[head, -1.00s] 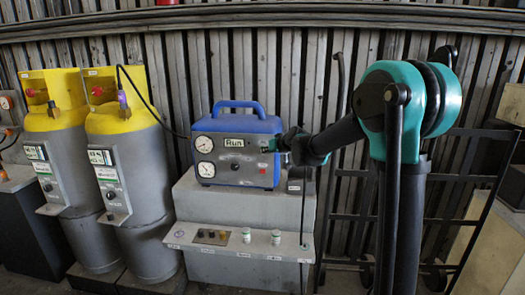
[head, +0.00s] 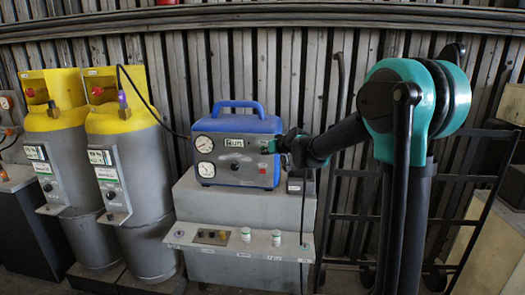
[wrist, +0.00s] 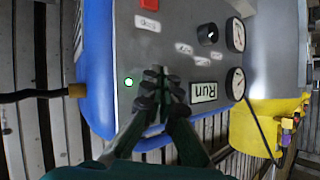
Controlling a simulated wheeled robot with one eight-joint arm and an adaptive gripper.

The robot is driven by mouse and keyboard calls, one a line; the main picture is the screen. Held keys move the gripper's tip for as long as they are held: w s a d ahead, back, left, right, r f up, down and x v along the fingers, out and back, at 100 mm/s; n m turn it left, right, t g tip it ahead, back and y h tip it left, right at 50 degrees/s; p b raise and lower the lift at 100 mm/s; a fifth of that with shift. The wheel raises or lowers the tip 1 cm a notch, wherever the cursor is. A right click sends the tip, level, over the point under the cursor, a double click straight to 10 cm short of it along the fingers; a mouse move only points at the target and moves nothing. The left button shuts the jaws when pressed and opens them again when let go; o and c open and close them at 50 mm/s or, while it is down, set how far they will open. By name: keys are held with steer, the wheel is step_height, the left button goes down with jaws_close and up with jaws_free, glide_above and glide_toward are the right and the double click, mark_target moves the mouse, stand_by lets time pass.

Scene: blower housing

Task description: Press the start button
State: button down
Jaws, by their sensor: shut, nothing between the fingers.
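The blue machine (head: 240,125) with a grey front panel stands on a grey stand. Its display (head: 235,142) reads Run; it shows upside down in the wrist view (wrist: 204,92). A small round green light (wrist: 129,82) glows on the panel, just left of my fingertips in the wrist view. My gripper (wrist: 160,78) is shut and empty, with its tips at the panel between the green light and the display. I cannot tell whether the tips touch it. In the head view my gripper (head: 278,145) is at the panel's right side. No start button is clearly identifiable; the fingers hide part of the panel.
A black knob (wrist: 208,34), two gauges (wrist: 236,83) and small labels share the panel. The stand's ledge (head: 200,255) holds small knobs and white-capped items. Yellow-topped grey cylinders (head: 125,170) stand left. A dark rack (head: 345,215) stands right.

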steer(key=shift+s+a, duration=0.1)
steer(key=shift+s, duration=2.55)
steer(key=s+d+f+m+g+h, duration=0.1)
steer(key=s+d+f+g+h, duration=0.1)
steer(key=s+d+f, duration=0.5)
steer(key=s+d+f+m+g+h, duration=0.2)
steer(key=s+d+f, duration=0.5)
steer(key=s+d, duration=0.4)
steer(key=s+d+f+m+g+h, duration=0.1)
steer(key=s+d+f+h, duration=0.2)
steer(key=s, duration=1.4)
steer(key=d+f, duration=0.4)
steer(key=d, duration=0.2)
steer(key=shift+s+d+f+g, duration=0.2)
steer(key=shift+d+g, duration=0.1)
steer(key=shift+g, duration=0.1)
